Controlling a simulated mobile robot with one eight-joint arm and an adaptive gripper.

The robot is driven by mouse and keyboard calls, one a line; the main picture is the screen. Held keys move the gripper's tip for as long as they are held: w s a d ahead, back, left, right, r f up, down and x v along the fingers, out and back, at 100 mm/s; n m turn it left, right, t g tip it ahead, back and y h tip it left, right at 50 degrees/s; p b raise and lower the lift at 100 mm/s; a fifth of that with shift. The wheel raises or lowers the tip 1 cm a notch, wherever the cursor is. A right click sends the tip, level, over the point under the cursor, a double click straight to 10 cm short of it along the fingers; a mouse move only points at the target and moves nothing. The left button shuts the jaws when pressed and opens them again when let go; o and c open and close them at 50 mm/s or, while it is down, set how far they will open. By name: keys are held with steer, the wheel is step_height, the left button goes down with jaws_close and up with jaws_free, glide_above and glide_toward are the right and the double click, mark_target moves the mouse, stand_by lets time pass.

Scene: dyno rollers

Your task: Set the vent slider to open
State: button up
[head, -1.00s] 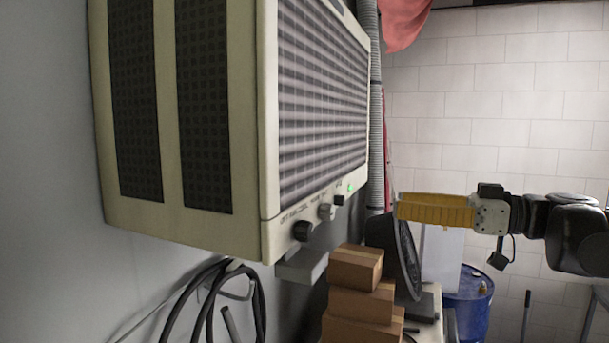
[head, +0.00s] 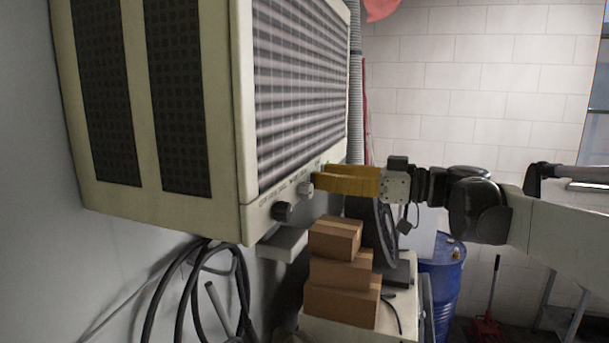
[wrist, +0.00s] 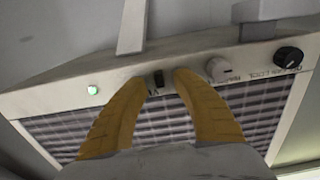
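The vent slider seems to be the small black tab (wrist: 158,79) on the unit's control strip in the wrist view. Part of a label shows beside it, too small to read fully. My gripper (wrist: 161,82) has two yellow fingers, and the tips stand on either side of the tab with a visible gap on each side. In the head view my gripper (head: 318,179) is at the lower front edge of the beige wall unit (head: 232,215). There the fingers hide the tab. I cannot tell whether the tips touch the panel.
A grey knob (wrist: 219,69) and a black knob (wrist: 288,57) sit beside the tab, the grey one close to a finger. A green light (wrist: 92,90) is on the other side. Stacked cardboard boxes (head: 340,272) stand below, with a blue drum (head: 442,275) to the right.

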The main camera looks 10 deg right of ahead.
jaws_close()
steer(key=w+d, duration=0.1)
steer(key=w, duration=0.1)
steer(key=w+d+b, duration=0.1)
steer(key=w+d, duration=0.1)
steer(key=shift+w+r, duration=0.1)
steer(key=shift+w, duration=0.05)
steer(key=shift+c, duration=0.7)
jaws_free()
steer(key=shift+o, duration=0.7)
steer(key=shift+w, duration=0.15)
